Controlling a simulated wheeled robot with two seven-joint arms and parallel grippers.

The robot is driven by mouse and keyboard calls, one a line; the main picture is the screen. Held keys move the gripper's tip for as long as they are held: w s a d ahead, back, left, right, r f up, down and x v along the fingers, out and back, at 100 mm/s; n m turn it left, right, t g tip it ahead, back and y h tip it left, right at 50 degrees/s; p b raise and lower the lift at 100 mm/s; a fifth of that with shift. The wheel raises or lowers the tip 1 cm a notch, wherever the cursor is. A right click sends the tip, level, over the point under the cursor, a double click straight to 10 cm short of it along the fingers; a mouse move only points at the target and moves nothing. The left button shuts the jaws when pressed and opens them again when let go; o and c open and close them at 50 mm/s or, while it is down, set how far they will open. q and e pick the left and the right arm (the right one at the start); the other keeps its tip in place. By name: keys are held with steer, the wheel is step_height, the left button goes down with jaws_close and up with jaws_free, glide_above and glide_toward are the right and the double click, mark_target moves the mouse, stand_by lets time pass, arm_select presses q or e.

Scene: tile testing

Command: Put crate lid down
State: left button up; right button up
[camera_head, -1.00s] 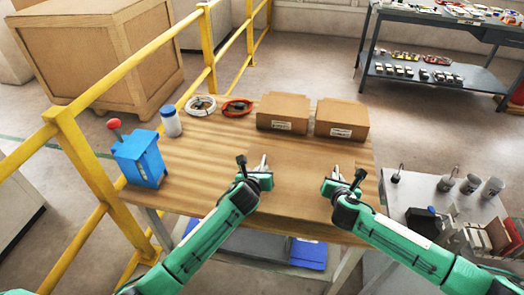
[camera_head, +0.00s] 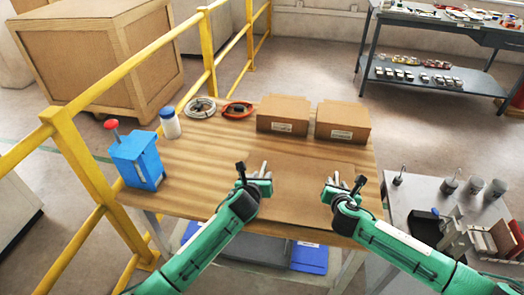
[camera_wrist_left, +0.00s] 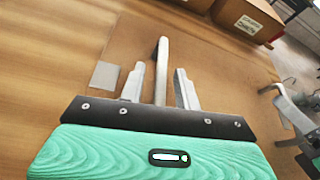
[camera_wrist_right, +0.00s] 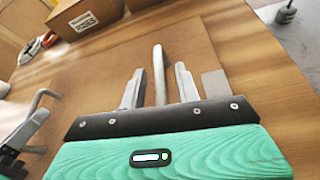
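The crate lid, a flat brown panel (camera_head: 298,180), lies on the wooden table between my two grippers. It also shows in the left wrist view (camera_wrist_left: 222,72) and the right wrist view (camera_wrist_right: 100,68). My left gripper (camera_head: 257,174) is over the panel's left side, and my right gripper (camera_head: 335,182) is over its right side. Both are open. A grey bar stands between the fingers in the left wrist view (camera_wrist_left: 161,60) and in the right wrist view (camera_wrist_right: 159,65), with gaps to the fingers. I cannot tell whether the bars are handles of the lid.
Two cardboard boxes (camera_head: 282,115) (camera_head: 343,121) stand at the table's back. A blue box with a red knob (camera_head: 138,160), a white bottle (camera_head: 170,123) and cable coils (camera_head: 200,107) are at the left. A yellow railing (camera_head: 85,165) runs along the left. A grey side table (camera_head: 405,205) is at the right.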

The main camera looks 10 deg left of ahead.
arm_select(q)
steer(key=v, duration=1.1)
steer(key=shift+s+a+r, duration=0.1)
steer(key=shift+s+r, duration=0.05)
steer(key=shift+s, duration=0.1)
arm_select(e)
steer(key=v, duration=1.2)
steer(key=shift+a, duration=0.1)
